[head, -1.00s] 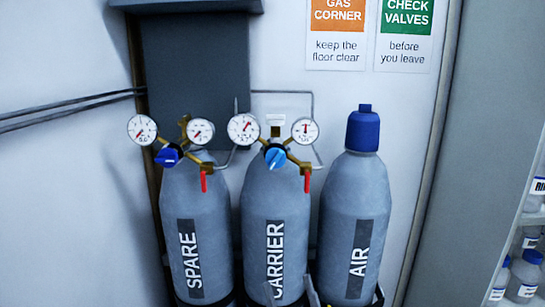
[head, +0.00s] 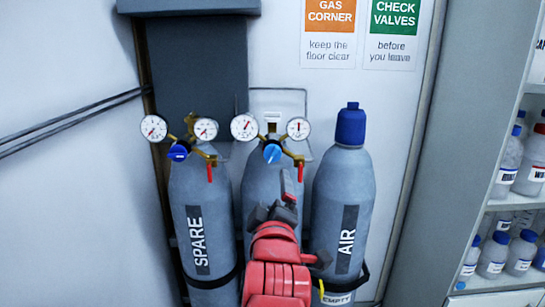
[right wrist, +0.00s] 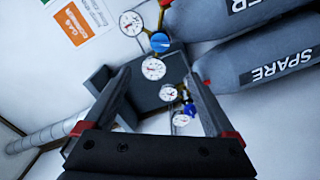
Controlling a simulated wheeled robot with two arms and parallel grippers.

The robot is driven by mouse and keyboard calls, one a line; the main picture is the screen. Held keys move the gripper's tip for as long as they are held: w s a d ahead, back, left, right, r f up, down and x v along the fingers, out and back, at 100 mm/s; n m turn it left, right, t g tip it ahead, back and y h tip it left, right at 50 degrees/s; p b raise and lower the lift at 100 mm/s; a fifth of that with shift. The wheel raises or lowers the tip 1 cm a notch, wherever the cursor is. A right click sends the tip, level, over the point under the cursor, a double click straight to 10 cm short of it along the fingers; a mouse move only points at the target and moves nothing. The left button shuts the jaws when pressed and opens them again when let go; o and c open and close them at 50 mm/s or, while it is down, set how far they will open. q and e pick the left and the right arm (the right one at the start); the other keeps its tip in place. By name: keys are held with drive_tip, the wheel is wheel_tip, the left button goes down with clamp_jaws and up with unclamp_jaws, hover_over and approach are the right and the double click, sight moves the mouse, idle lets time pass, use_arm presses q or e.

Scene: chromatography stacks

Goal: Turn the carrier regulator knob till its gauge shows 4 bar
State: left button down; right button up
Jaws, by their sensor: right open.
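The carrier regulator knob (head: 272,153) is light blue, on a brass body above the carrier cylinder (head: 258,185). It also shows in the right wrist view (right wrist: 160,42). Its left gauge (head: 244,126) has a needle pointing up and right. The needle of its right gauge (head: 299,128) points about straight up. The numbers are too small to read. My right gripper (head: 278,200) is open and empty, below the knob and in front of the cylinder, hiding its label. In the right wrist view the knob lies beyond the fingers (right wrist: 157,80), apart from them. My left gripper is out of view.
The spare regulator's dark blue knob (head: 178,152) is close on the left. A red valve lever (head: 300,171) hangs right of the carrier knob. The capped air cylinder (head: 343,190) stands right. Shelves with bottles (head: 495,252) are at the far right.

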drive_tip(key=p, duration=0.7)
approach(273, 156)
drive_tip(key=w, duration=0.7)
drive_tip(key=shift+r, duration=0.15)
drive_tip(key=shift+w, duration=0.7)
